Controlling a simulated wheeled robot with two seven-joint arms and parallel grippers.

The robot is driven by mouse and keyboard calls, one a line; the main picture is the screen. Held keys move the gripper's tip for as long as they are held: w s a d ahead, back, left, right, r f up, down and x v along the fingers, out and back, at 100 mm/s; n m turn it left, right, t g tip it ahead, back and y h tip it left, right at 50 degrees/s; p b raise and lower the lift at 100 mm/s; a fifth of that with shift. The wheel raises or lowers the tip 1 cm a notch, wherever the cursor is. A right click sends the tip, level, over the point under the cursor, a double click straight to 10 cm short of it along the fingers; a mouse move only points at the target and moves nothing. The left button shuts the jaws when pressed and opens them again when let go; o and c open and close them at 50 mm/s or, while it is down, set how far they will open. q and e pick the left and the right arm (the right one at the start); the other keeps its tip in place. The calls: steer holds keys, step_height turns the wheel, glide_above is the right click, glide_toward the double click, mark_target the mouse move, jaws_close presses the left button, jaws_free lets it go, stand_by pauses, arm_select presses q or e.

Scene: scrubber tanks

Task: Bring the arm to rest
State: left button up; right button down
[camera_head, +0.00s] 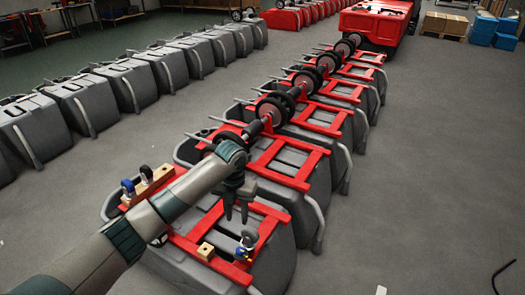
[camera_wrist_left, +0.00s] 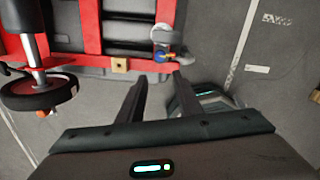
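My left arm (camera_head: 130,237) reaches in from the lower left of the head view. Its dark left gripper (camera_head: 236,216) points down above the red frame (camera_head: 262,230) of the nearest grey tank. The two fingers of this gripper also show in the left wrist view (camera_wrist_left: 158,80); they stand apart, with nothing seen between them. Just beyond the fingertips, a blue and grey fitting (camera_head: 246,243) sits on the red frame, and it also shows in the wrist view (camera_wrist_left: 164,42). My right gripper is not in view.
A small wooden block (camera_head: 205,251) sits on the same frame. A wooden strip (camera_head: 150,185) with blue and dark fittings lies farther left. Grey tanks (camera_head: 125,85) line the left. Open floor (camera_head: 430,170) lies to the right.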

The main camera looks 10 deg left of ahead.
arm_select(q)
steer(key=s+d+f+n+h, duration=0.1)
steer(key=s+d+f+n, duration=0.3)
steer(key=s, duration=0.3)
steer(key=s+d+f+n+t+h, duration=0.1)
steer(key=s+f+n, duration=0.2)
steer(key=s+n, duration=0.3)
steer(key=s+d+f+n, duration=0.3)
steer(key=s+f+n, duration=0.15)
steer(key=s, duration=0.25)
steer(key=s+a+r+n+t+y, duration=0.1)
steer(key=s+a+r+n, duration=0.1)
steer(key=s+a+n, duration=0.65)
steer(key=s+a+r+n+t+y, duration=0.1)
steer(key=s+a+r+n+t, duration=0.15)
steer(key=s+n, duration=1)
steer(key=w+d+f+h, duration=0.1)
steer(key=w+d+f, duration=0.15)
steer(key=f, duration=0.75)
steer(key=w+d+f, duration=0.1)
steer(key=w+f, duration=0.3)
steer(key=f, duration=0.7)
steer(key=s+d+f+t+h, duration=0.1)
steer(key=s+d+f+t, duration=0.1)
steer(key=f, duration=1.2)
steer(key=shift+s+d+m+t, duration=0.2)
steer(key=shift+s+m+t, duration=0.25)
steer(key=shift+s+t, duration=0.2)
